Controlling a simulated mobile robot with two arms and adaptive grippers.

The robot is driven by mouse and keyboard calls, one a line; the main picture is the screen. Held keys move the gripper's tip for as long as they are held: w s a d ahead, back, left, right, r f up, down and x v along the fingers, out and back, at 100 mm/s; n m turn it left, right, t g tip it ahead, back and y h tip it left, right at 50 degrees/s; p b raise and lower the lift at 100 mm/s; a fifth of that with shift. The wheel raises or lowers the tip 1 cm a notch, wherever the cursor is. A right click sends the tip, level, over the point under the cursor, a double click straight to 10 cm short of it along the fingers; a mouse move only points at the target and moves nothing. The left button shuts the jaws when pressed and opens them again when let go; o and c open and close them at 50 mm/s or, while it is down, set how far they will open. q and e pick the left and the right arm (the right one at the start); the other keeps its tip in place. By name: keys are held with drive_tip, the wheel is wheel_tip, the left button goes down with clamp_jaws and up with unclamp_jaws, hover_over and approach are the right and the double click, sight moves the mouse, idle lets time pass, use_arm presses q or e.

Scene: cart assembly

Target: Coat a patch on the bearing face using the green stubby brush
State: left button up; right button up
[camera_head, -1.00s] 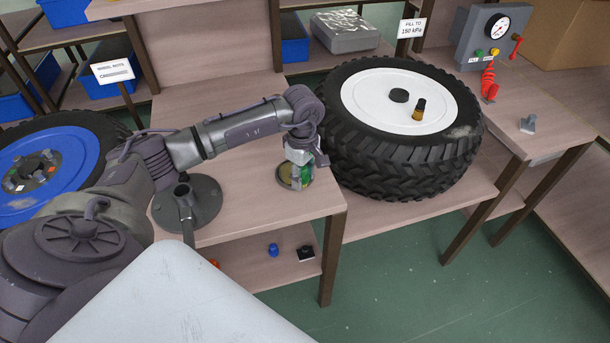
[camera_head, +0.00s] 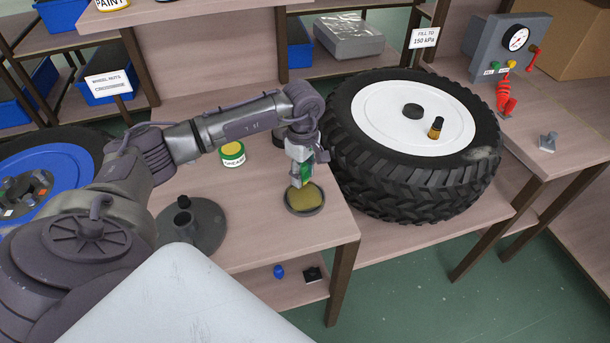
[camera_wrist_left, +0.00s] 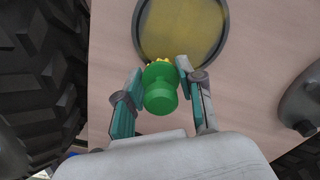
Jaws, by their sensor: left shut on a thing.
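My left gripper (camera_head: 301,174) is shut on the green stubby brush (camera_wrist_left: 160,88). In the wrist view the brush's rounded green handle sits between the two fingers, with yellow bristles showing just beyond it. A round disc with a dark raised rim and an olive-yellow face (camera_head: 304,199) lies on the bench below the gripper; it also shows in the wrist view (camera_wrist_left: 182,28). I cannot tell whether this disc is the bearing face or a grease dish. The brush tip looks apart from it. My right gripper is not in view.
A green-and-white tin labelled grease (camera_head: 232,154) stands behind the disc. A large tyre with a white hub (camera_head: 415,140) is close on the right. The bench's front edge (camera_head: 290,254) is near.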

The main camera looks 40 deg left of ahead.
sight(303, 167)
use_arm(q)
drive_tip(key=r, duration=0.1)
drive_tip(key=r+p, duration=0.1)
drive_tip(key=r, duration=0.1)
drive_tip(key=shift+s+d+r, duration=0.25)
drive_tip(key=shift+r, duration=0.1)
drive_tip(key=shift+r+p, duration=0.3)
drive_tip(key=shift+p, duration=0.1)
drive_tip(key=shift+w+a+r+p, duration=0.15)
drive_tip(key=shift+r+p, duration=0.3)
drive_tip(key=shift+r, duration=0.2)
drive_tip(key=shift+r+p, duration=0.4)
drive_tip(key=shift+r, duration=0.35)
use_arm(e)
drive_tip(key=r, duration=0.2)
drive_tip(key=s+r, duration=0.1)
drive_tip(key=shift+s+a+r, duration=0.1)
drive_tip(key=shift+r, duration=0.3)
